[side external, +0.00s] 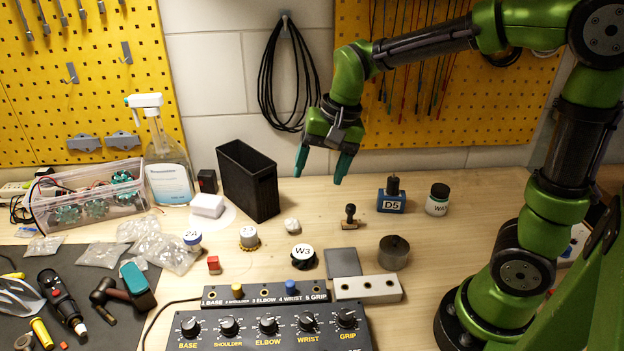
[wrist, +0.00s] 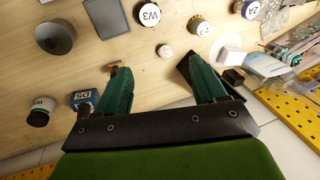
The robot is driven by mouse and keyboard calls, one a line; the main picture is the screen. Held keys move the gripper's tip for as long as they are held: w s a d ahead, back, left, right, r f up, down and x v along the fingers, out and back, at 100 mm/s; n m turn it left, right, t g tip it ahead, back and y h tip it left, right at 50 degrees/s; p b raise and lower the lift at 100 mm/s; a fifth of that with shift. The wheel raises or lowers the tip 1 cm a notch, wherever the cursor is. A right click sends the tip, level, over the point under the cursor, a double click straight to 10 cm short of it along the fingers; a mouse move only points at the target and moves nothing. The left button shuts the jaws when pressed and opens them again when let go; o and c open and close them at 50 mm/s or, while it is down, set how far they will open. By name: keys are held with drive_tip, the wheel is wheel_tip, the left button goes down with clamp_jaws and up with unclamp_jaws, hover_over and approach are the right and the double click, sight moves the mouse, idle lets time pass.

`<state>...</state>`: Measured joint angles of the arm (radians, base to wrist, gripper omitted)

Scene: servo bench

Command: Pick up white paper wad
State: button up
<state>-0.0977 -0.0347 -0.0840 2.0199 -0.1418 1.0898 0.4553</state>
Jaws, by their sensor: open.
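The white paper wad (side external: 291,225) is a small crumpled lump on the wooden bench, in front of the black bin. In the wrist view the wad (wrist: 165,50) shows just beyond the fingertips, between the lines of the two fingers. My gripper (side external: 322,168) is open and empty, with its green fingers pointing down. It hangs well above the bench, behind and slightly right of the wad in the side view. In the wrist view the gripper (wrist: 158,65) has its fingers wide apart, and nothing hides the wad.
The tall black bin (side external: 249,181) stands left of my gripper. A knob control box (side external: 268,326) lies at the front. Bare bench surrounds the wad.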

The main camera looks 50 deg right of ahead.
drive_tip(key=w+f+m+g+h, duration=0.1)
drive_tip(key=w+f+m+g, duration=0.1)
drive_tip(key=w+f+m, duration=0.45)
drive_tip(key=m, duration=0.7)
hover_over(292, 220)
drive_tip(key=shift+g, duration=0.3)
drive_tip(key=f, duration=0.7)
drive_tip(key=shift+a+f, duration=0.25)
drive_tip(key=shift+d+f, duration=0.15)
drive_tip(key=shift+f, duration=1.4)
drive_tip(key=shift+d+f, duration=0.15)
drive_tip(key=shift+f, duration=1.35)
drive_tip(key=c, duration=1.1)
drive_tip(key=shift+r, duration=0.1)
